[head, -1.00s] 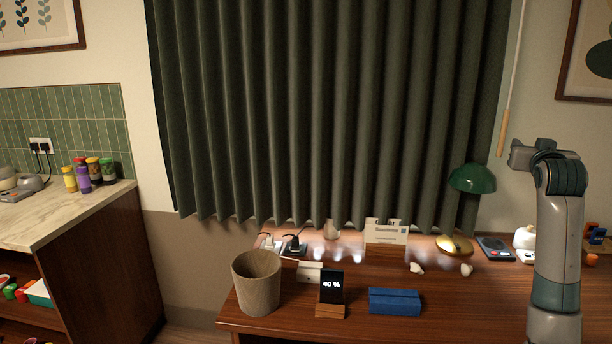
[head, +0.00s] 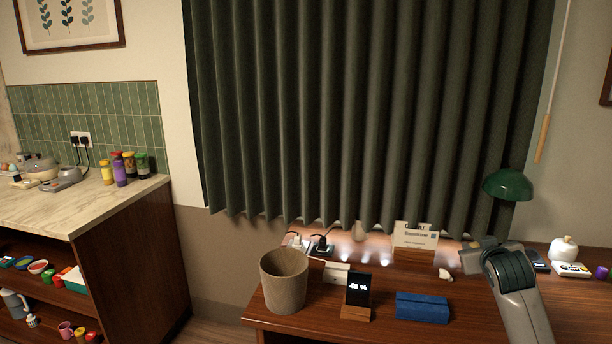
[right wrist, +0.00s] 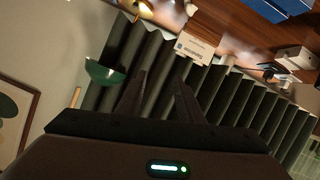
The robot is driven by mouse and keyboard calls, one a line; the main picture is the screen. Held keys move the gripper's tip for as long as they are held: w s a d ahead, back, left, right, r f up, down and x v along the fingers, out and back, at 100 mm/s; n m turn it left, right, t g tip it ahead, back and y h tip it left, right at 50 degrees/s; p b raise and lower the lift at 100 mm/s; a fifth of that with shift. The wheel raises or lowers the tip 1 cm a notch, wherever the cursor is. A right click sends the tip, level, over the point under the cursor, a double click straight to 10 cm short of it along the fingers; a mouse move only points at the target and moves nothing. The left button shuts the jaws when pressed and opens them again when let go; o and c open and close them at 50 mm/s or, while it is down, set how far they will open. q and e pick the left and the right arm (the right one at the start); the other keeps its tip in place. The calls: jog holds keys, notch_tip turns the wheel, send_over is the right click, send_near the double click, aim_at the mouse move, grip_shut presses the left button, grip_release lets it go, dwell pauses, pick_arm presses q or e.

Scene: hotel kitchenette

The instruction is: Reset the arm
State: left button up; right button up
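My right arm (head: 515,290) comes in at the lower right of the head view, bent over the desk, with its far end pointing left near the white sign. The fingers cannot be made out clearly there. In the right wrist view, my right gripper (right wrist: 160,74) shows two dark fingers standing apart with nothing between them. The curtain lies behind the gap, and the picture is tilted, with the desk at the top. My left gripper is not in view.
A marble counter (head: 70,211) stands left. A dark curtain (head: 360,110) hangs behind.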

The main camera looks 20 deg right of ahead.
jog(key=s+a+f+n+g+y, duration=0.2)
jog(key=s+a+f, duration=0.3)
jog(key=a+f, duration=0.65)
jog(key=s+a+f+n+g+y, duration=0.15)
jog(key=s+a+f, duration=0.25)
jog(key=a+f, duration=0.7)
jog(key=s+a+f+n+g+y, duration=0.1)
jog(key=s+a+f+g+y, duration=0.15)
jog(key=s+a+f, duration=0.65)
jog(key=s+a+f+n+g+y, duration=0.1)
jog(key=s+a+f+n+y, duration=0.15)
jog(key=s+a, duration=1.1)
jog(key=w+a+f+t, duration=0.1)
jog(key=w+a+f, duration=0.15)
jog(key=f, duration=0.65)
jog(key=w+a+f, duration=0.1)
jog(key=w+f, duration=0.2)
jog(key=f, duration=0.7)
jog(key=s+a+f+t+y, duration=0.2)
jog(key=s+f, duration=0.1)
jog(key=f, duration=1.1)
jog(key=shift+f+m, duration=0.3)
jog(key=shift+f, duration=0.1)
